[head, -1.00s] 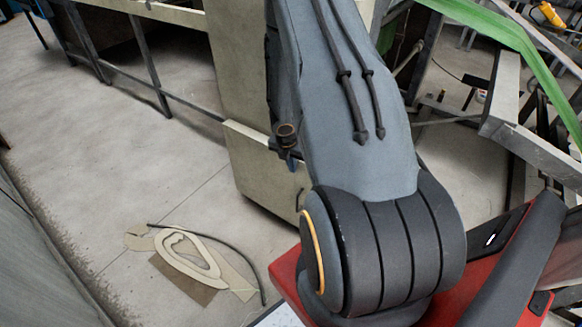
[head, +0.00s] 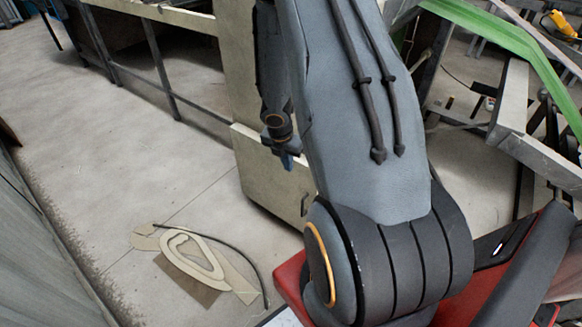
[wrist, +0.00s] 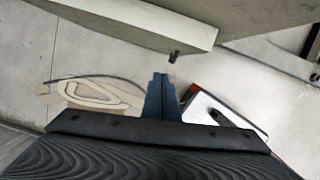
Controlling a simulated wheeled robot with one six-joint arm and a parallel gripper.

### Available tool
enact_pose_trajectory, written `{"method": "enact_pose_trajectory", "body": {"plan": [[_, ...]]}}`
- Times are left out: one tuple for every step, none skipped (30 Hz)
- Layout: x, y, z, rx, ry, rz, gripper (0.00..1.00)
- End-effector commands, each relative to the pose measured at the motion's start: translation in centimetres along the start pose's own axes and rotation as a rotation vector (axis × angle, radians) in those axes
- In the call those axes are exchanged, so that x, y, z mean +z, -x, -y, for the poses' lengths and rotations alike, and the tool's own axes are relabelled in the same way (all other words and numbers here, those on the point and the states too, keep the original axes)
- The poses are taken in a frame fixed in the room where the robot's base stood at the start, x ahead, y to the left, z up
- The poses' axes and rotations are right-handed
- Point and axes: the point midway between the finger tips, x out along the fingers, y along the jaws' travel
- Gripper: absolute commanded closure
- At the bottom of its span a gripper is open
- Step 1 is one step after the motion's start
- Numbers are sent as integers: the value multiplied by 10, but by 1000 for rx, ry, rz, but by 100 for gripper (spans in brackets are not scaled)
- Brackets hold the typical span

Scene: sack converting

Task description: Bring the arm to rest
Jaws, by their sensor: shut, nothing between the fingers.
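My arm fills the middle of the head view, its upper link rising from a dark ribbed joint. My gripper (head: 288,161) shows as small blue fingers to the left of that link, partly hidden by it. In the wrist view the blue fingers of my gripper (wrist: 161,80) are together, with nothing between them. They point over open floor, apart from any object.
A pale cabinet (head: 268,180) stands close behind my gripper. Pale cut-out pieces on a brown sheet (head: 185,275) and a dark curved cord (head: 243,262) lie on the floor at left. A green band (head: 505,35) and metal frames (head: 535,150) stand at right.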

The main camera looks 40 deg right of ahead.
Motion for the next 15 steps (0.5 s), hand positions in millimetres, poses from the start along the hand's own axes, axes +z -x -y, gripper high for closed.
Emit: {"method": "enact_pose_trajectory", "body": {"plan": [[0, 8, 0, 0, 1, 0, 100], [0, 11, 0, 0, 0, 0, 100], [-1, 14, 0, 0, 1, -1, 100], [-1, 15, 0, 0, 2, -1, 100], [-1, 16, 0, 0, 1, -1, 100], [-1, 18, -1, 0, 0, -1, 100], [-1, 18, -1, 0, 1, -1, 100], [-1, 19, -1, 0, 2, -1, 100], [-1, 19, -1, 0, 2, -1, 100], [-1, 19, -1, 0, 2, -1, 100], [-1, 19, -1, 0, 2, -1, 100], [-1, 19, -1, 0, 2, -1, 100], [-1, 19, -1, 0, -1, -1, 100], [-1, 21, -1, 0, -9, 0, 100], [-2, 25, -2, 0, -30, 3, 100]]}}
